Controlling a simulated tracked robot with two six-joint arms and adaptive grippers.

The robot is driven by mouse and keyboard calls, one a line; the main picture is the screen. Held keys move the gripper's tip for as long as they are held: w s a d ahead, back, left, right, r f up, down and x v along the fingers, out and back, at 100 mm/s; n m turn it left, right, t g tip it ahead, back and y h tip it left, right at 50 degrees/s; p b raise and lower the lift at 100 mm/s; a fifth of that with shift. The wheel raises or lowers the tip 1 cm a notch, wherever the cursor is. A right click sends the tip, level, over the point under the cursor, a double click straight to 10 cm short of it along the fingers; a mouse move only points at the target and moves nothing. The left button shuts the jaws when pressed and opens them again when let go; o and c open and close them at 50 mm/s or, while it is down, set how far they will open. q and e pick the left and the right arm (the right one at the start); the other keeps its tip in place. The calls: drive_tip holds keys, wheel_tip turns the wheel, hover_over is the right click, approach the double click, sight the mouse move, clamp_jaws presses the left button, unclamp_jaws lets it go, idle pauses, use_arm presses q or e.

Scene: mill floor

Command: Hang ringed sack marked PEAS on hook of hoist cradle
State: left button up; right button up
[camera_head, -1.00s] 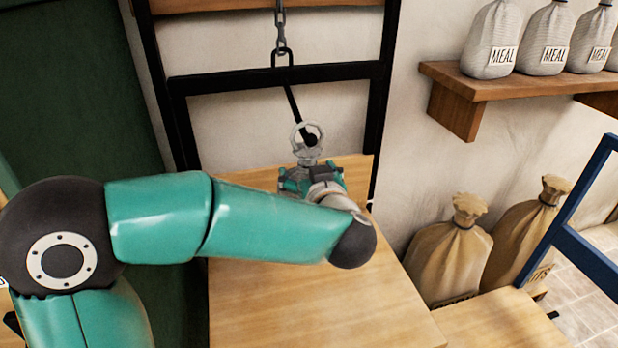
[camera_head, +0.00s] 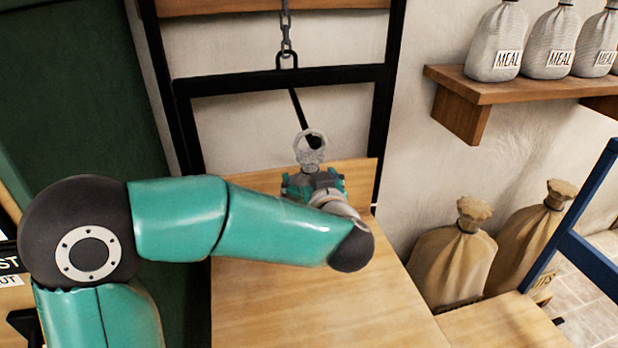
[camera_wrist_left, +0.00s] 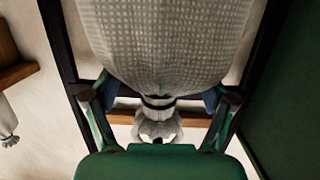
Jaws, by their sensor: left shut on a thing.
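My left gripper (camera_head: 313,184) is shut on the neck of a pale woven sack (camera_wrist_left: 165,45), its fingers on both sides in the left wrist view (camera_wrist_left: 160,100). The sack's metal ring (camera_head: 310,135) stands above the gripper in the head view. The black hook (camera_head: 300,112) slants down from the hoist cradle's crossbar (camera_head: 230,84), and its rounded tip shows within the ring's outline. I cannot tell whether the ring bears on it. My arm hides the sack's body in the head view, and no label on it shows. My right gripper is not in view.
A chain (camera_head: 286,30) rises above the cradle. A wooden board (camera_head: 330,305) lies below my arm. A wall shelf (camera_head: 480,88) at right holds grey MEAL sacks (camera_head: 497,40). Tan sacks (camera_head: 455,265) stand below it, near a blue frame (camera_head: 585,255).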

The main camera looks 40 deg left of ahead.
use_arm(q)
drive_tip(key=o, duration=1.7)
drive_tip(key=shift+c, duration=0.2)
drive_tip(key=shift+f, duration=0.15)
drive_tip(key=v, duration=1.2)
